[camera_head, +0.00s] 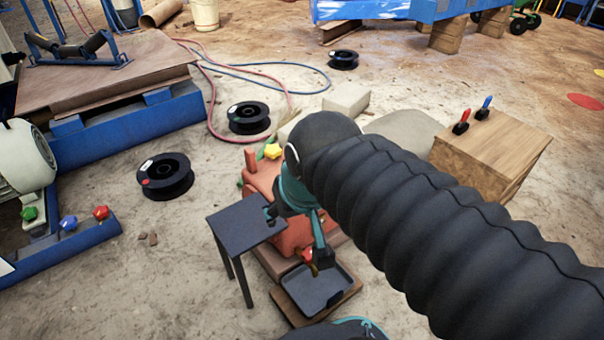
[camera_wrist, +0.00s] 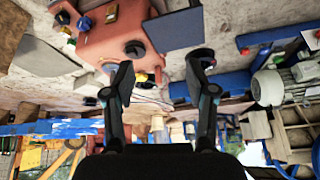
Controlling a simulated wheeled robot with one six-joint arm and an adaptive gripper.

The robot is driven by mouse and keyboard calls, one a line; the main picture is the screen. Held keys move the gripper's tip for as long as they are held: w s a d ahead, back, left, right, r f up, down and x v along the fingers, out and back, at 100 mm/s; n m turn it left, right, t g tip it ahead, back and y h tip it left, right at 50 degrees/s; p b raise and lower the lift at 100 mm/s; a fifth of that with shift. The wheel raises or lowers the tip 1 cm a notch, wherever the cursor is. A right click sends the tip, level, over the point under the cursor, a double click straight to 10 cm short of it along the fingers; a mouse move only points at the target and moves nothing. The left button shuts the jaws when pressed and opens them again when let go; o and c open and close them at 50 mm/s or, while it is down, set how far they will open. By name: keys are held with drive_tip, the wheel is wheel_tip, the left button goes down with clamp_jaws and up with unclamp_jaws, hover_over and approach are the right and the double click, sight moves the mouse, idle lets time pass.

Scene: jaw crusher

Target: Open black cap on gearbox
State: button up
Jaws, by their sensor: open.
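The orange-red gearbox (camera_head: 258,181) stands on the floor in the middle of the head view, partly hidden behind my arm. The wrist view shows its body (camera_wrist: 112,42) at the upper left, upside down. A dark round cap (camera_wrist: 135,48) sits on its face there, just above the left fingertip; another dark cap (camera_wrist: 84,23) is farther left. I cannot make out a black cap in the head view. My gripper (camera_head: 296,236) is open beside the gearbox, and its spread, empty fingers (camera_wrist: 160,66) show in the wrist view.
A small dark table (camera_head: 240,222) stands left of the gearbox and a black tray (camera_head: 318,290) lies in front. A wooden box (camera_head: 492,150) stands at right. Black spools (camera_head: 166,176) and hoses lie on the floor.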

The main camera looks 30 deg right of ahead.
drive_tip(key=w+d+m+g+p, duration=0.1)
drive_tip(key=w+d+m, duration=0.1)
drive_tip(key=w+m, duration=0.35)
drive_tip(key=w+d+m+g+p, duration=0.2)
drive_tip(key=w+d+m, duration=0.1)
drive_tip(key=w, duration=0.6)
drive_tip(key=w+d+f+m+g+p, duration=0.1)
drive_tip(key=w+d+f+m+g, duration=0.1)
drive_tip(key=w+d+f+m, duration=0.6)
drive_tip(key=shift+n, duration=0.85)
drive_tip(key=f, duration=0.4)
drive_tip(key=w+a+f+b, duration=0.1)
drive_tip(key=f, duration=0.3)
drive_tip(key=a+f, duration=0.1)
drive_tip(key=f, duration=0.3)
drive_tip(key=shift+w+a, duration=0.1)
drive_tip(key=shift+w, duration=0.05)
clamp_jaws()
